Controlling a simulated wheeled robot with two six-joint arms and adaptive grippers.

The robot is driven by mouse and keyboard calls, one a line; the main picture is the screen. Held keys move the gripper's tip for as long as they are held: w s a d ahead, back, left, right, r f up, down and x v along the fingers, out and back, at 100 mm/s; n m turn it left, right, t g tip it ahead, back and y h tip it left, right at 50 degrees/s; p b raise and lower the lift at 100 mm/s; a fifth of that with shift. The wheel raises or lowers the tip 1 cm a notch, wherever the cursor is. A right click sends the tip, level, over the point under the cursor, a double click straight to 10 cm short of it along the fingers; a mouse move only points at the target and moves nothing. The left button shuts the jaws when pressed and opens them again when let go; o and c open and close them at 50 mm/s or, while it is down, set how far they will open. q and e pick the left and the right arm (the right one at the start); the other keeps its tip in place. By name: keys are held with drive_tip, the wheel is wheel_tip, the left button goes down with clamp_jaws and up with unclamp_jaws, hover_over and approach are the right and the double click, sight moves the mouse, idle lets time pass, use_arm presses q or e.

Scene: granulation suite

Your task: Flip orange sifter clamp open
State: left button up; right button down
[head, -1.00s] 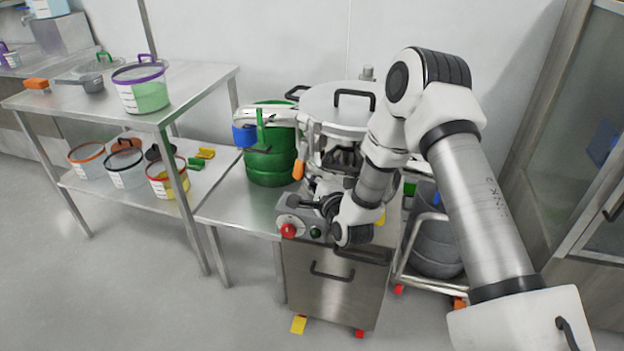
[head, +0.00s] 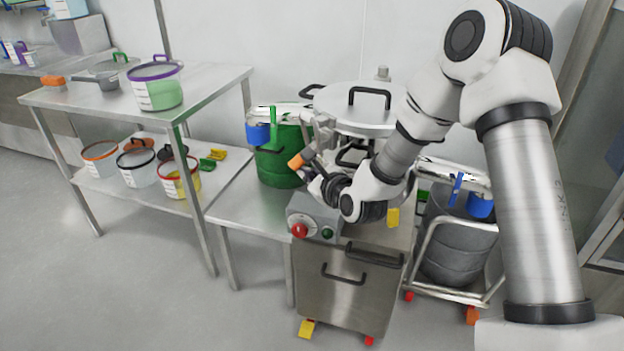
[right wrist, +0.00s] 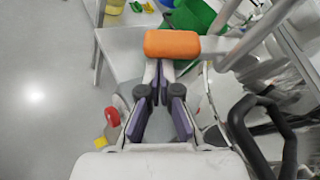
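The sifter is a steel drum with a round lid (head: 340,101) and black handles. Its clamp has an orange grip (head: 296,161) on a metal arm at the drum's left side. The grip sticks out to the left, tilted. My right gripper (head: 312,169) reaches in from the right, low beside the drum, close to the grip. In the right wrist view the orange grip (right wrist: 172,44) lies across just beyond the gripper's fingertips (right wrist: 159,66). The fingers lean together at the tips and appear shut, with nothing seen between them; contact with the grip is unclear. My left gripper is not in view.
A control box with a red button (head: 299,230) sits below the gripper on the steel cabinet (head: 350,288). A green drum (head: 280,160) stands left of the sifter. A grey drum (head: 452,240) on a cart stands right. A steel table (head: 215,82) with tubs is farther left.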

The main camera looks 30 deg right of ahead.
sight(295, 159)
drive_tip(key=shift+a+r, duration=0.2)
drive_tip(key=shift+r, duration=0.25)
drive_tip(key=shift+a+r, duration=0.2)
drive_tip(key=shift+r, duration=0.25)
drive_tip(key=shift+a+r, duration=0.2)
drive_tip(key=shift+r, duration=0.65)
wheel_tip(295, 159, up, 2)
drive_tip(key=shift+d+r, duration=0.15)
